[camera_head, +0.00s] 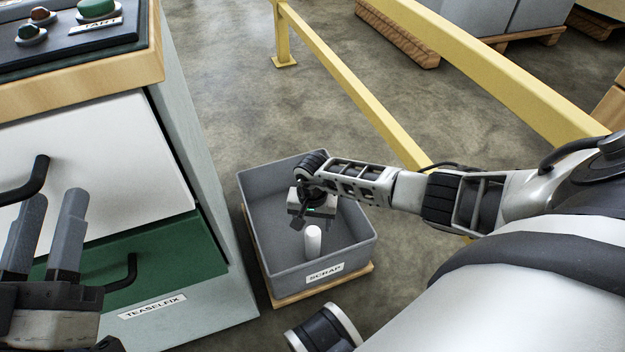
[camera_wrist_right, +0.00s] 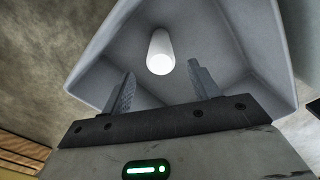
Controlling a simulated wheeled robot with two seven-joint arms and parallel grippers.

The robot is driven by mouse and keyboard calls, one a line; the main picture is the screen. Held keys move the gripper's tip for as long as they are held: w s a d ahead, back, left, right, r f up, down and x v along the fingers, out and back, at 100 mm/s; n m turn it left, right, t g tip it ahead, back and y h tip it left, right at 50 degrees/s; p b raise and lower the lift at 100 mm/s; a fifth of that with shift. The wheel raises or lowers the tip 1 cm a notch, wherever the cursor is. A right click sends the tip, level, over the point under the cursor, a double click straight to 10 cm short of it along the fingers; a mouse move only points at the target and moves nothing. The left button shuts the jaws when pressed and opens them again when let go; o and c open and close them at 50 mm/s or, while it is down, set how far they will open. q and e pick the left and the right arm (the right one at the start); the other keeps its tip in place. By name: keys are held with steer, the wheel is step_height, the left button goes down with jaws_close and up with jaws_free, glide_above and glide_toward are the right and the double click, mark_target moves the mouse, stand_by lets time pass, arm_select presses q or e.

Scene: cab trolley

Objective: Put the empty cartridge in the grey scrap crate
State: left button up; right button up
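The white cartridge (camera_head: 313,242) is inside the walls of the grey scrap crate (camera_head: 322,272), looking upright; I cannot tell whether it touches the crate floor. In the right wrist view the cartridge (camera_wrist_right: 160,52) shows beyond the fingertips, apart from both fingers, with the crate's walls (camera_wrist_right: 225,30) around it. My right gripper (camera_head: 304,220) reaches down into the crate from above; its two fingers (camera_wrist_right: 161,80) are spread and empty. My left gripper (camera_head: 50,195) is at the lower left in front of the cabinet, its fingers apart with nothing between them.
The crate sits on a wooden base (camera_head: 318,291). Left of it stands a cabinet with a white drawer (camera_head: 110,165), a green drawer (camera_head: 175,257), dark handles and a button panel (camera_head: 75,30) on top. A yellow rail (camera_head: 350,85) runs behind. Bare floor (camera_head: 225,65) lies between.

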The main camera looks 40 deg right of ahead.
steer(key=shift+r, duration=0.1)
arm_select(q)
steer(key=shift+f+n+g+p, duration=0.2)
steer(key=shift+n+g+p, duration=0.1)
steer(key=shift+p, duration=0.1)
arm_select(e)
steer(key=shift+r, duration=0.25)
arm_select(q)
step_height(320, 180, down, 6)
steer(key=s+n+g+y+p, duration=0.2)
steer(key=g+y+p, duration=0.1)
steer(key=p, duration=0.3)
steer(key=shift+s+f+g, duration=0.15)
steer(key=shift+g, duration=0.35)
arm_select(e)
step_height(320, 180, up, 12)
steer(key=shift+r, duration=0.25)
